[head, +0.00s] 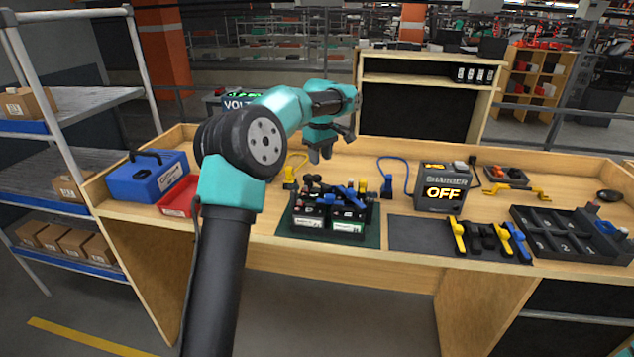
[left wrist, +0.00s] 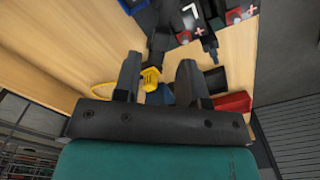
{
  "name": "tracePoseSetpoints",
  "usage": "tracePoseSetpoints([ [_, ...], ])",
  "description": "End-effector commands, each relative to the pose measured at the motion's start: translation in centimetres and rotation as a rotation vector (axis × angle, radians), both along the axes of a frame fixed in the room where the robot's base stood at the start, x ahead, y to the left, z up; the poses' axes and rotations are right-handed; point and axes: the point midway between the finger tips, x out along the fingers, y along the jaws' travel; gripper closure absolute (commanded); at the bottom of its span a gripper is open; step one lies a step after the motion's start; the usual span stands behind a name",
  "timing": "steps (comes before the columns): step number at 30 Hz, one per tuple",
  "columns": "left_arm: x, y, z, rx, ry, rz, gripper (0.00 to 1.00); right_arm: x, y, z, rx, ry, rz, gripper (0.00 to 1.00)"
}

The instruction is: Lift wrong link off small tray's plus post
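Two dark batteries (head: 330,222) with green and white labels stand on a dark green mat (head: 290,226). Black and blue pieces lie across their tops, and I cannot tell which is the wrong link. In the left wrist view, red plus-marked posts (left wrist: 236,15) show on the battery tops at the upper edge. My left gripper (head: 320,154) hangs above and behind the batteries. In the left wrist view its fingers (left wrist: 158,82) are apart and empty, with a yellow clamp (left wrist: 151,78) visible beyond them. I cannot tell which thing is the small tray. My right gripper is out of view.
A charger (head: 443,187) reading OFF stands right of the batteries. Yellow, black and blue links (head: 488,240) lie on a grey mat (head: 415,234). A dark slotted tray (head: 560,245) is at right. A blue toolbox (head: 147,176) and red bin (head: 177,200) are at left.

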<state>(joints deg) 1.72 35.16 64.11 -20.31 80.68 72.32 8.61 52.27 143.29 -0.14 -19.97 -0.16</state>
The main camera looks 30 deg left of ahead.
Motion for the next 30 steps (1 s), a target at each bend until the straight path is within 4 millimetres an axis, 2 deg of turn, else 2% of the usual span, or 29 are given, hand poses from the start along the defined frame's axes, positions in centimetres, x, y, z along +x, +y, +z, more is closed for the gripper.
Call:
tracePoseSetpoints([
  [3,-0.1,0.1,-1.8,0.0,0.003,0.0,0.62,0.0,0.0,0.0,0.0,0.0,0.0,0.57],
  [6,0.0,0.1,-2.6,0.0,0.001,0.0,0.62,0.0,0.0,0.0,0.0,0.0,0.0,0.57],
  [20,-0.1,0.1,-3.4,0.0,0.002,0.0,0.62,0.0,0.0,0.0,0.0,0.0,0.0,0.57],
  [30,-0.2,0.6,-7.5,0.0,0.002,-0.001,0.62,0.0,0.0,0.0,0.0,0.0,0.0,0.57],
])
